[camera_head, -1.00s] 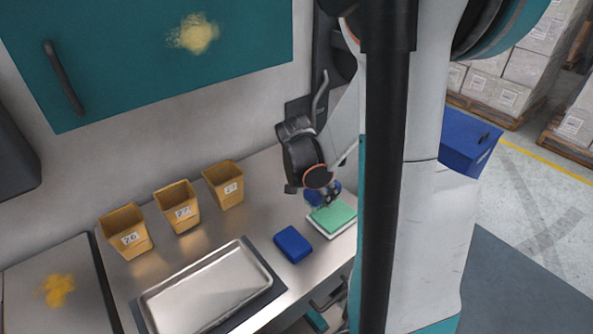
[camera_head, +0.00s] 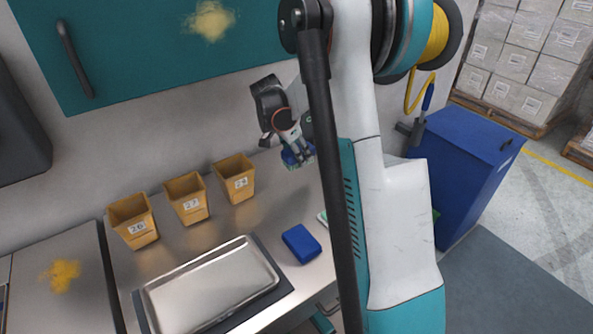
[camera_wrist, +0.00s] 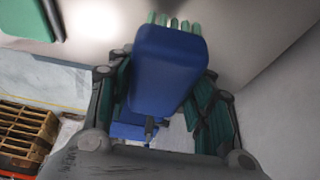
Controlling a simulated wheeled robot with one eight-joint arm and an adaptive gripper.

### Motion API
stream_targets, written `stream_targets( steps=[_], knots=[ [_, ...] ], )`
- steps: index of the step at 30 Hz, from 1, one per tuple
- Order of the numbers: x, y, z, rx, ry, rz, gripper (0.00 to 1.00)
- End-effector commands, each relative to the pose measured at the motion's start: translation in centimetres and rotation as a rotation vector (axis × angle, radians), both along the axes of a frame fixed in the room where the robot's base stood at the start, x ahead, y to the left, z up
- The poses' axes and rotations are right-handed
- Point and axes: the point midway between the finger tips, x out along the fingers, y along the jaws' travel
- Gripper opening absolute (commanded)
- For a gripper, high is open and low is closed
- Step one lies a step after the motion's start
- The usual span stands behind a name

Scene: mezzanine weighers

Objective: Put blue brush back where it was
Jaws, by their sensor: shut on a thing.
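The blue brush (camera_wrist: 165,65) is between the fingers of my gripper in the wrist view, with a row of green bristles (camera_wrist: 178,22) at its far end. My gripper (camera_wrist: 165,95) is shut on it. In the head view my gripper (camera_head: 298,155) holds the brush (camera_head: 292,160) in the air above the back of the steel counter (camera_head: 230,225), to the right of the yellow bins. Part of the brush is hidden by the fingers in the head view.
Several yellow numbered bins (camera_head: 186,198) stand along the wall. A metal tray (camera_head: 210,285) and a blue block (camera_head: 301,243) lie in front. A white-edged item (camera_head: 322,218) is mostly hidden behind my arm.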

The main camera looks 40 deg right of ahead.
Motion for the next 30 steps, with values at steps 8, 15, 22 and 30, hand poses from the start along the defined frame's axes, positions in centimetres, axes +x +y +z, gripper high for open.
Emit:
stream_targets(
  steps=[8, 15, 22, 30],
  knots=[
    [0.5, 0.0, -2.2, 0.0, 0.0, -0.001, 0.22],
    [0.5, -0.1, -5.3, 0.0, 0.001, -0.001, 0.22],
    [0.9, -0.1, -7.2, 0.0, 0.001, -0.001, 0.22],
    [0.9, -0.1, -7.2, 0.0, 0.001, -0.001, 0.22]
  ],
)
